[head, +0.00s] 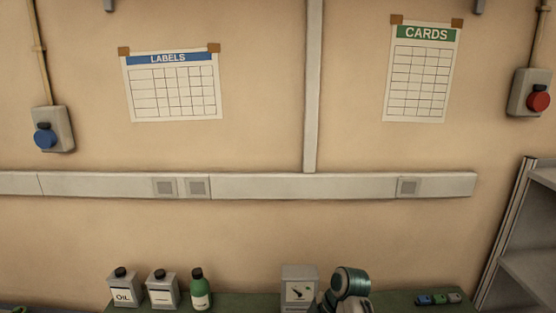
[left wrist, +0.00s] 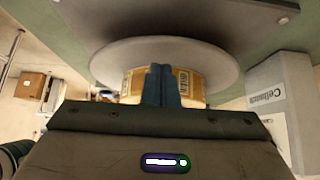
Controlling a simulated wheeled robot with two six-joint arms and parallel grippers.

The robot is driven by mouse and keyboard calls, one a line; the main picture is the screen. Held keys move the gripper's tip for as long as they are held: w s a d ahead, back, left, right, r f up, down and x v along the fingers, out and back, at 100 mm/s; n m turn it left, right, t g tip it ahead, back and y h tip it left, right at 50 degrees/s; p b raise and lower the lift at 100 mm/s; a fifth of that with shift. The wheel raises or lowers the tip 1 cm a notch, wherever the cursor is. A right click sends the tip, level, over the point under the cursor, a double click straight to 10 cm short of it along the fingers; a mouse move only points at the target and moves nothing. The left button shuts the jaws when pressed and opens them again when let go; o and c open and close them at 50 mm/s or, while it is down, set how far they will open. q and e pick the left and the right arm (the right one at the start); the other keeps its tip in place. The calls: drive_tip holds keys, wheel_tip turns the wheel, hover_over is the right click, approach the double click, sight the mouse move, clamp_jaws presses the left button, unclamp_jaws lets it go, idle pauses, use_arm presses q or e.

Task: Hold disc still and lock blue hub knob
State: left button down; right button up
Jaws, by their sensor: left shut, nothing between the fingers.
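In the left wrist view, a grey round disc (left wrist: 205,55) is seen close up. A yellow labelled tape roll (left wrist: 131,84) sits against its face, around the middle. My left gripper (left wrist: 160,72) is shut and empty, its blue-grey fingers in front of the roll. They hide the centre, and I cannot tell whether they touch it. I cannot make out a blue hub knob. My right gripper is in neither view. The head view faces the wall and shows neither the disc nor my left gripper clearly.
In the wrist view, a white lettered box (left wrist: 282,95) stands at right and a brown box (left wrist: 32,85) at left. In the head view, a green bench holds an oil container (head: 122,290), a green bottle (head: 200,290) and a grey gauge box (head: 298,285). A teal cylindrical part (head: 351,282) is unclear.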

use_arm(q)
drive_tip(key=shift+f, duration=0.75)
drive_tip(key=shift+s+f, duration=0.1)
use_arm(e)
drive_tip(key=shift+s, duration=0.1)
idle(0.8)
use_arm(q)
drive_tip(key=shift+s+f, duration=0.1)
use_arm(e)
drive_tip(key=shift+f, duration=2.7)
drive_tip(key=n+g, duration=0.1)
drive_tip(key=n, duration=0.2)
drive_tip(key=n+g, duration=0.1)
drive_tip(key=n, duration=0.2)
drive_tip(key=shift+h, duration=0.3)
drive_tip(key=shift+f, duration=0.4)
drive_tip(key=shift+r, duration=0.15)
